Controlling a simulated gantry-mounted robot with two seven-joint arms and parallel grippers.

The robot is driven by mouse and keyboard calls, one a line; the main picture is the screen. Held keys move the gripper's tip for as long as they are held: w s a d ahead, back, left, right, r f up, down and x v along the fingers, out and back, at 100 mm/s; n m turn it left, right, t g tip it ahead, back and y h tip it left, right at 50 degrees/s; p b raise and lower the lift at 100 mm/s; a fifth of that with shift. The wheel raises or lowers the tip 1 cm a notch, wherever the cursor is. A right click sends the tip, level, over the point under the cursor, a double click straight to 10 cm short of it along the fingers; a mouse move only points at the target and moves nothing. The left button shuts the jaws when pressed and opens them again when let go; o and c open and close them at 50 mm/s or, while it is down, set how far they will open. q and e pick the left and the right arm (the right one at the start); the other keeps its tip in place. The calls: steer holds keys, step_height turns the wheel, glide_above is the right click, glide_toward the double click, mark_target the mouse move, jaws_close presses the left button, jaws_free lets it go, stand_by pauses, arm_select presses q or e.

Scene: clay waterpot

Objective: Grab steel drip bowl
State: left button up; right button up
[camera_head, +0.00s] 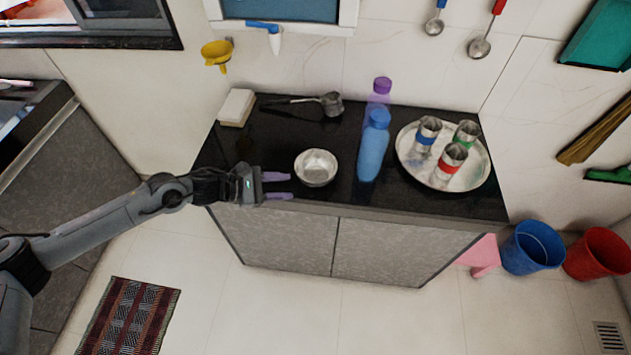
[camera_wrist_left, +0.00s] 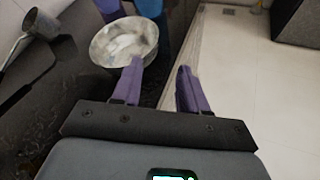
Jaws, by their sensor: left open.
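The steel drip bowl (camera_head: 316,168) is a small, shiny, empty-looking round bowl. It stands upright on the black counter near its front edge. My left gripper (camera_head: 279,186) is just left of the bowl, with its purple fingers open, apart and pointing toward it. In the left wrist view the bowl (camera_wrist_left: 122,42) lies beyond the fingertips (camera_wrist_left: 160,67), mostly ahead of the left finger, whose tip overlaps the bowl's near side in the picture. I cannot tell whether it touches. The gap between the fingers is empty. My right gripper is not in view.
A blue bottle (camera_head: 373,147) and a purple bottle (camera_head: 381,88) stand right of the bowl. A round steel tray (camera_head: 410,169) with several banded cups is farther right. A ladle (camera_head: 331,104) and a white block (camera_head: 236,107) lie behind. Bare counter lies between.

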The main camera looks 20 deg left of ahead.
mark_target(319, 180)
arm_select(q)
steer(key=x, duration=0.3)
steer(key=r+x, duration=0.1)
steer(key=x, duration=0.1)
steer(key=shift+w+b, duration=0.3)
steer(key=shift+w, duration=0.05)
steer(key=shift+w+b+x, duration=0.2)
steer(key=shift+b+x, duration=0.25)
steer(key=shift+x, duration=2.65)
steer(key=shift+a+r, duration=0.1)
steer(key=shift+a, duration=0.05)
steer(key=shift+c, duration=0.4)
jaws_close()
